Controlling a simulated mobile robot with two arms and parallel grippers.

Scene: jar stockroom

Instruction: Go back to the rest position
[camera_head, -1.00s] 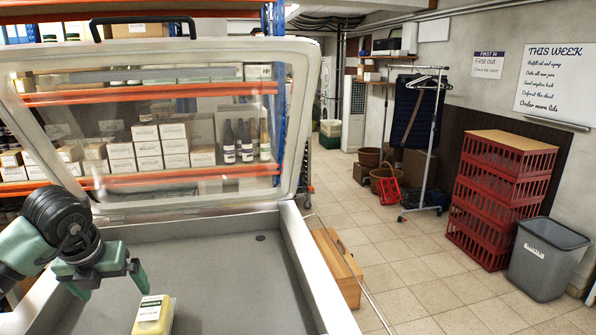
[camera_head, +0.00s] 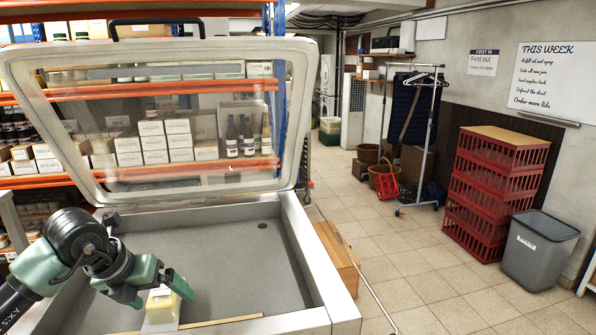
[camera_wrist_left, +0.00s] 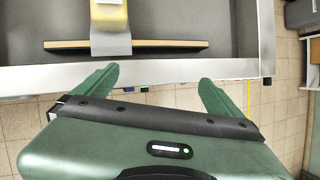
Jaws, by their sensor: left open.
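My left gripper (camera_head: 160,291) is low at the left of the head view, over the open grey chest. Its two green fingers are spread apart. In the left wrist view, the same gripper (camera_wrist_left: 157,82) has nothing between its fingers. A yellow and white item (camera_head: 162,310) is in the chest, partly behind the gripper in the head view. In the left wrist view the item (camera_wrist_left: 110,42) is at the top, beyond the fingertips and apart from them. My right gripper does not show.
The chest (camera_head: 308,262) has its clear lid (camera_head: 190,82) raised. A wooden box (camera_head: 338,258) stands close on its right. Red crates (camera_head: 495,190) and a grey bin (camera_head: 538,250) stand by the right wall.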

